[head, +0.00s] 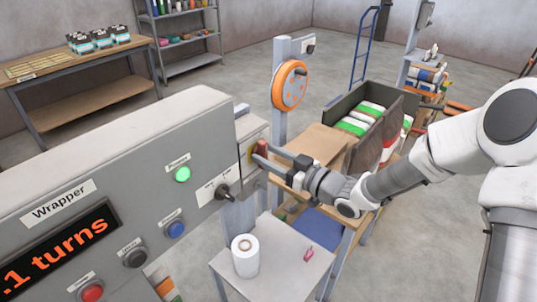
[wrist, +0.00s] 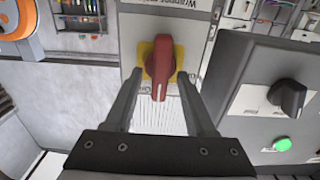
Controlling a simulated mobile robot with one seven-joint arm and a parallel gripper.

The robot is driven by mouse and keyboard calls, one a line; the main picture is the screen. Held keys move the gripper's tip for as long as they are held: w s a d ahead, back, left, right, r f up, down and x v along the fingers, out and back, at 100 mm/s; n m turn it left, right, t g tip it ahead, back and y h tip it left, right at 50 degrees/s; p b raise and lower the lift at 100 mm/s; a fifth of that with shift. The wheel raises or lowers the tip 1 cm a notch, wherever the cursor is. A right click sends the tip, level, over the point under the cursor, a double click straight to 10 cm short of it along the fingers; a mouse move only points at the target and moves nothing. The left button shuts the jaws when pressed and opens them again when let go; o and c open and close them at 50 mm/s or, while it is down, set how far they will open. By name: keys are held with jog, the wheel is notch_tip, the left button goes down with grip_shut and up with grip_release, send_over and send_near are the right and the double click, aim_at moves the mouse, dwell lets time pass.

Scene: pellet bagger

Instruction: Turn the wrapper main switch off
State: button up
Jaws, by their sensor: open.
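The wrapper main switch (wrist: 163,62) is a red rotary handle on a yellow plate, on a grey box with a partly visible "Wrapper ma..." label. In the wrist view its white-marked end points toward the bottom of the picture. In the head view the switch (head: 260,149) is partly hidden by my fingers, at the right end of the wrapper panel. My gripper (wrist: 160,76) is open, with one finger on each side of the red handle. Whether either finger touches it I cannot tell. My gripper (head: 275,160) also shows in the head view, reaching in from the right.
The wrapper panel (head: 130,150) has a lit green lamp (head: 182,174), a black selector knob (head: 222,191), and blue, black and red buttons. An orange handwheel (head: 290,86) stands on a post behind. A small table (head: 285,265) with a white roll (head: 245,256) is below.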

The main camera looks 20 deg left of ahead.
jog(key=shift+a, duration=0.1)
grip_shut()
jog(key=shift+f+b, duration=0.1)
jog(key=shift+b, duration=0.35)
jog(key=n+b, duration=0.1)
jog(key=b, duration=0.1)
jog(key=n+b, duration=0.2)
jog(key=shift+s+f, duration=0.1)
jog(key=shift+f, duration=0.15)
jog(key=n+b, duration=0.5)
jog(key=b, duration=0.2)
jog(key=n+b, duration=0.5)
jog(key=b, duration=0.1)
jog(key=n+b, duration=0.5)
jog(key=b, duration=0.2)
jog(key=shift+s+a+f+b, duration=0.1)
jog(key=shift+s+f+b, duration=0.05)
jog(key=shift+s+b, duration=0.15)
